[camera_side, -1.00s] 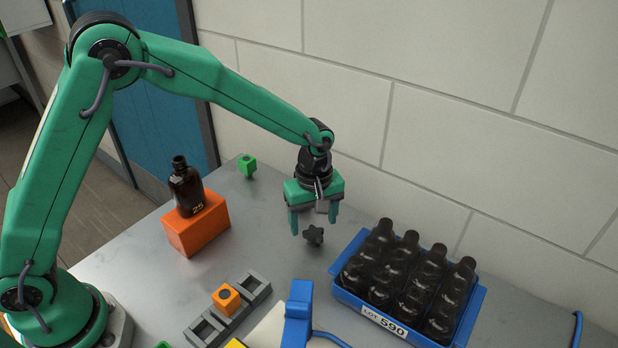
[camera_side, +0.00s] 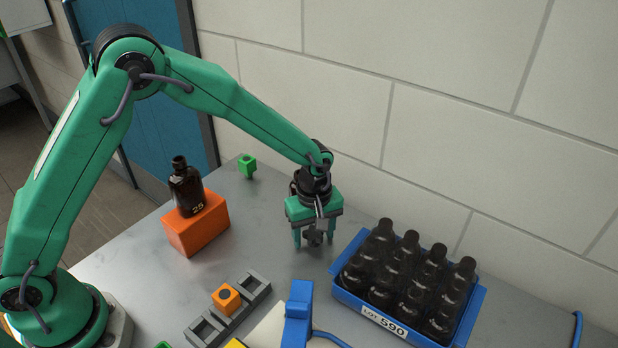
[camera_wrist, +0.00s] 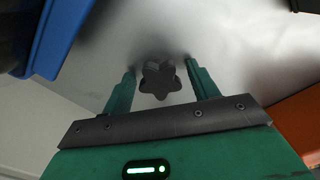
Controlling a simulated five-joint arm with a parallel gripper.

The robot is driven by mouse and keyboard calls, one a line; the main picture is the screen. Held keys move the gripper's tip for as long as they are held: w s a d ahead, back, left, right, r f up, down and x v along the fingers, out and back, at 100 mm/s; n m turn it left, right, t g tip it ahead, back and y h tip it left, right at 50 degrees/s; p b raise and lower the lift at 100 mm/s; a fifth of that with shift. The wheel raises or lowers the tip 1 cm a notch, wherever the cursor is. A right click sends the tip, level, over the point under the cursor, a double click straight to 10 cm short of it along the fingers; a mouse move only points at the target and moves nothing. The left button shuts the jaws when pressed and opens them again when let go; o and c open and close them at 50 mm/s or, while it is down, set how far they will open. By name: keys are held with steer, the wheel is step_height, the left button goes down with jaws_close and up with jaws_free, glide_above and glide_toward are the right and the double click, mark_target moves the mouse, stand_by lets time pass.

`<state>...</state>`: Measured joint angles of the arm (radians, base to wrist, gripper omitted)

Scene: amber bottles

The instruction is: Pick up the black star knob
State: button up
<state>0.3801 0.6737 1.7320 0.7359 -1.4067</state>
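The black star knob (camera_side: 313,238) stands on the grey table, left of the blue crate. My gripper (camera_side: 314,240) is lowered over it, with one green finger on each side. In the wrist view the knob (camera_wrist: 160,79) lies between the two fingertips of my gripper (camera_wrist: 160,75). The fingers are apart, with a gap between each finger and the knob. The side view partly hides the knob behind the gripper.
A blue crate (camera_side: 345,296) of dark bottles stands close on the right. An orange block (camera_side: 197,228) bears an amber bottle (camera_side: 186,188) at the left. A grey rack (camera_side: 256,288) with an orange cube (camera_side: 226,297) and a blue object (camera_side: 298,312) are in front.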

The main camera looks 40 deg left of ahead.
steer(key=c, duration=0.7)
steer(key=shift+r, duration=0.2)
steer(key=shift+c, duration=0.3)
steer(key=shift+r, duration=0.2)
step_height(320, 180, up, 3)
steer(key=shift+r, duration=0.1)
steer(key=s+d+r, duration=0.7)
steer(key=s, duration=0.2)
steer(key=shift+s, duration=0.15)
